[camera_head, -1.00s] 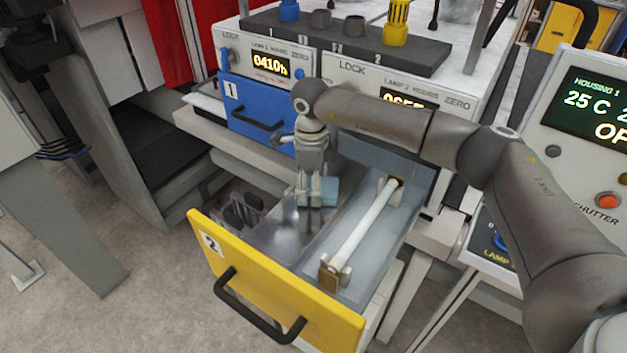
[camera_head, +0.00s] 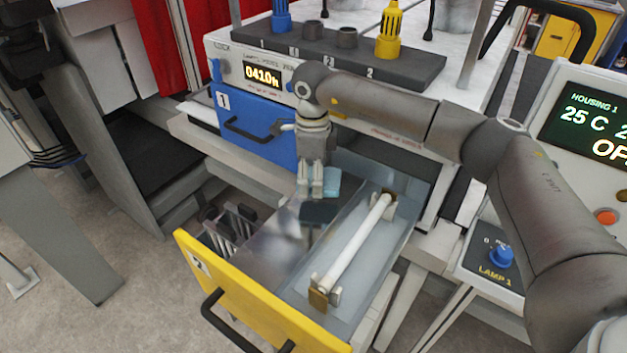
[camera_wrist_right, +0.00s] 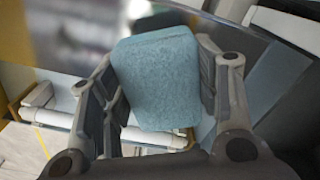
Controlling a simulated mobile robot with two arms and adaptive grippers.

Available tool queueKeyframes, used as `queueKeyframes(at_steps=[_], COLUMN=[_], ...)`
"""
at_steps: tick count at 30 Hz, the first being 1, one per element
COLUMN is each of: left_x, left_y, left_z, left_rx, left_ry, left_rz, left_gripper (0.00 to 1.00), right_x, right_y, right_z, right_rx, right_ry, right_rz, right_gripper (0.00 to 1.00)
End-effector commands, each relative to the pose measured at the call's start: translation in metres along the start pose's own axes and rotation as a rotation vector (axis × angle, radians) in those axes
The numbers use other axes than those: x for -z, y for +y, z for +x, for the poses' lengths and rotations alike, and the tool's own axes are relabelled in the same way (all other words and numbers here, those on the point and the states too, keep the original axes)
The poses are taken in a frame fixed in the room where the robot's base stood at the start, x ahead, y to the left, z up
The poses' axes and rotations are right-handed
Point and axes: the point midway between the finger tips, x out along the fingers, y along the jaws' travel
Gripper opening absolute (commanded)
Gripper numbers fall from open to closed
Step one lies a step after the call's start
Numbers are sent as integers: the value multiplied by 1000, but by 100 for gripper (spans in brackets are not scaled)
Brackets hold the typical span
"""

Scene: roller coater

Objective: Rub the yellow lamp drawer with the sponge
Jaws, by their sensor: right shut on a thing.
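The yellow-fronted lamp drawer (camera_head: 250,292), numbered 2, is pulled out. Inside it are a shiny metal floor at left and a white lamp tube (camera_head: 355,240) in holders at right. My right gripper (camera_head: 316,188) is over the drawer's inner, back part, pointing down, and is shut on a light-blue sponge (camera_head: 333,181). A dark reflection or shadow lies on the metal just below it; whether the sponge touches the floor is unclear. In the right wrist view the sponge (camera_wrist_right: 157,78) sits between both fingers. My left gripper is not in view.
A closed blue drawer (camera_head: 255,125) numbered 1 is behind and left. Above it is a dark rack (camera_head: 345,52) with blue and yellow lamp caps. A control panel (camera_head: 590,130) stands at right. A dark slotted holder (camera_head: 230,225) is left of the drawer.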

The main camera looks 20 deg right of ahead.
Motion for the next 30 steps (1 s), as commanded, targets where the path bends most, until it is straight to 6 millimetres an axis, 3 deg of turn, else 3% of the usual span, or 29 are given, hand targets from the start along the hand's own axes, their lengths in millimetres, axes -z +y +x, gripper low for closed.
queueKeyframes(at_steps=[5,12,30], left_x=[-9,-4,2], left_y=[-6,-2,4], left_z=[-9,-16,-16], left_rx=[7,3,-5], left_ry=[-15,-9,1], left_rz=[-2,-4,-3], left_gripper=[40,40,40], right_x=[0,0,0], right_y=[0,1,2], right_z=[-18,-36,-36], right_rx=[0,1,0], right_ry=[-1,0,0], right_rz=[1,2,2], right_gripper=[31,31,31])
